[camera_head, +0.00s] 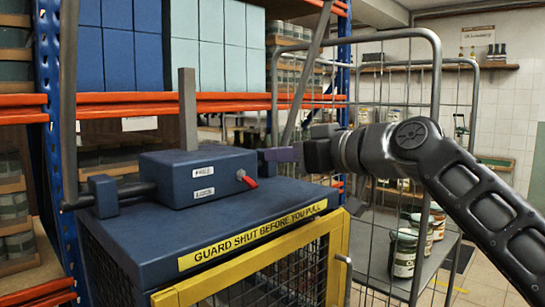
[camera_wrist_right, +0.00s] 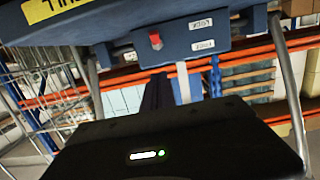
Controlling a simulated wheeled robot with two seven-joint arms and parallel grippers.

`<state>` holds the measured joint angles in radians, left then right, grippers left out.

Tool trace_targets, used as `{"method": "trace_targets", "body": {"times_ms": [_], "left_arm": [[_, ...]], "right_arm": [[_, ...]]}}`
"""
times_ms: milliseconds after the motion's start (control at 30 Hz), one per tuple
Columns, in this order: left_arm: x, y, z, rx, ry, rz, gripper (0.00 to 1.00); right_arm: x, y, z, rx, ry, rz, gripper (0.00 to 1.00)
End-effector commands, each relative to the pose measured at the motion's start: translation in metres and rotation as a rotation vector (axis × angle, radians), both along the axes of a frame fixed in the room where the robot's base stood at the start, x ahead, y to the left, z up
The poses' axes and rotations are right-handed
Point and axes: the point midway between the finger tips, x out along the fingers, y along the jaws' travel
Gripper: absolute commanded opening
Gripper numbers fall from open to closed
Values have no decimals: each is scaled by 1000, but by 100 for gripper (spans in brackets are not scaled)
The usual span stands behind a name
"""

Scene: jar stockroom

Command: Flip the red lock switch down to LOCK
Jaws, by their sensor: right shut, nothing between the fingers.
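The red lock switch (camera_head: 249,181) sits on the front face of the blue lock box (camera_head: 190,178), right of two white labels. In the head view its tip slants down and to the right. It also shows in the right wrist view (camera_wrist_right: 155,41), beside the labels, with the picture upside down. My right gripper (camera_head: 272,155) comes in from the right, to the right of and a little higher than the switch. Its purple fingers are shut and empty. They show in the right wrist view (camera_wrist_right: 158,88), apart from the switch in that picture. My left gripper is not seen.
The box stands on a blue top with a yellow warning strip (camera_head: 253,241) above a yellow-framed mesh guard (camera_head: 250,262). A grey upright bar (camera_head: 187,108) rises behind the box. A wire trolley (camera_head: 437,90) with jars (camera_head: 404,252) stands right; racking fills the left.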

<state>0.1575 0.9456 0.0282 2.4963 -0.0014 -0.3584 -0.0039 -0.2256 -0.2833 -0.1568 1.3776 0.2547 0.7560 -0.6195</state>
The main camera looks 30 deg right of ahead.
Motion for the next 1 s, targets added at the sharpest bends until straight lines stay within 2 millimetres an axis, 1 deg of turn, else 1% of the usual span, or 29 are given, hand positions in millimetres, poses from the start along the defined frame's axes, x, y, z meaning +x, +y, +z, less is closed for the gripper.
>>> {"method": "trace_targets", "body": {"times_ms": [33, 200, 300, 400, 567, 1000], "left_arm": [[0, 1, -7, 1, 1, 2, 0], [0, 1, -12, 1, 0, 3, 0], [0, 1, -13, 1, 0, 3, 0], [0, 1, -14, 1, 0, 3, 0], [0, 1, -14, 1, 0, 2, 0], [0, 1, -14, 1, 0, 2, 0]], "right_arm": [[-11, -3, -6, 0, -1, 1, 0], [-44, -15, -12, 0, 0, 1, 0], [-58, -19, -15, 0, 1, 2, 0], [-67, -23, -16, 0, 2, 2, 0], [-72, -24, -18, -1, 3, 3, 0], [-72, -24, -17, -1, 3, 3, 0]]}}
